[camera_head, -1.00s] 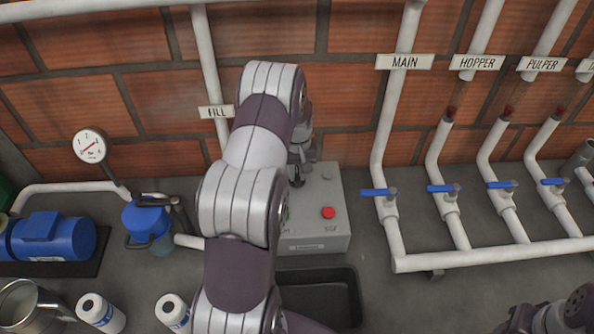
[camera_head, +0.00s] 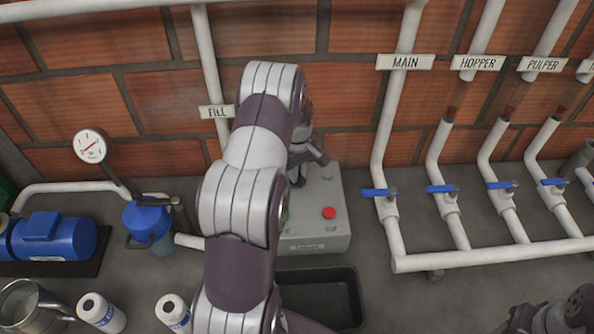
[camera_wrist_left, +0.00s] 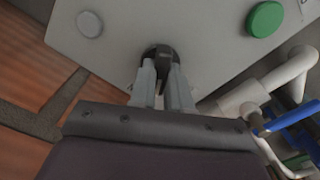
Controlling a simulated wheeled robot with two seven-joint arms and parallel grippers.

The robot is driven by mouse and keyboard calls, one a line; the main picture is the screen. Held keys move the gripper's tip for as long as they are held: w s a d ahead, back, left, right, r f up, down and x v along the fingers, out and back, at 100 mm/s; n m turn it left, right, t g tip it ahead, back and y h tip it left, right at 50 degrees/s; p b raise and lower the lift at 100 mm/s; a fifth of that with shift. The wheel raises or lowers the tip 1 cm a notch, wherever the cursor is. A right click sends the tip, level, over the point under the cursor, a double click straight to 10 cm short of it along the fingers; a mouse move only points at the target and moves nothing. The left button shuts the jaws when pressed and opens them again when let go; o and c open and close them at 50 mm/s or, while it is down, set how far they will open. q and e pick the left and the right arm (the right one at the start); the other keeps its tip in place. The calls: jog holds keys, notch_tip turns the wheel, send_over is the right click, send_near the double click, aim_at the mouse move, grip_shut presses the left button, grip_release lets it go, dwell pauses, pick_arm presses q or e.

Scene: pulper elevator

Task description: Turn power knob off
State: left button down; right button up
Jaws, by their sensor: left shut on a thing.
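The grey control box (camera_head: 327,231) stands against the brick wall, with a red button (camera_head: 328,213) near its front right. The dark power knob (camera_head: 297,181) is on top of the box, partly hidden by my left arm. It shows between the fingers in the left wrist view (camera_wrist_left: 160,52). My left gripper (camera_wrist_left: 162,72) is shut on this knob. In the head view the left gripper (camera_head: 300,170) is mostly behind the arm. A green button (camera_wrist_left: 264,19) and a pale round piece (camera_wrist_left: 89,24) flank the knob in the wrist view. Part of my right arm shows at the bottom right of the head view.
White pipes with several blue-handled valves (camera_head: 380,192) stand right of the box. A dark tray (camera_head: 345,288) lies in front of it. A blue pump (camera_head: 48,238), a gauge (camera_head: 90,146) and white bottles (camera_head: 98,310) are at the left.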

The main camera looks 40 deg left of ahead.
pick_arm(q)
jog(key=n, duration=0.6)
jog(key=shift+n, duration=0.3)
jog(key=n, duration=0.4)
jog(key=shift+r+n, duration=0.1)
jog(key=shift+n, duration=0.3)
jog(key=shift+w+n, duration=0.1)
jog(key=shift+n, duration=0.2)
jog(key=c, duration=1.1)
grip_release()
jog(key=shift+r, duration=0.1)
jog(key=shift+d, duration=0.15)
notch_tip(320, 180, up, 13)
jog(key=shift+f, duration=0.2)
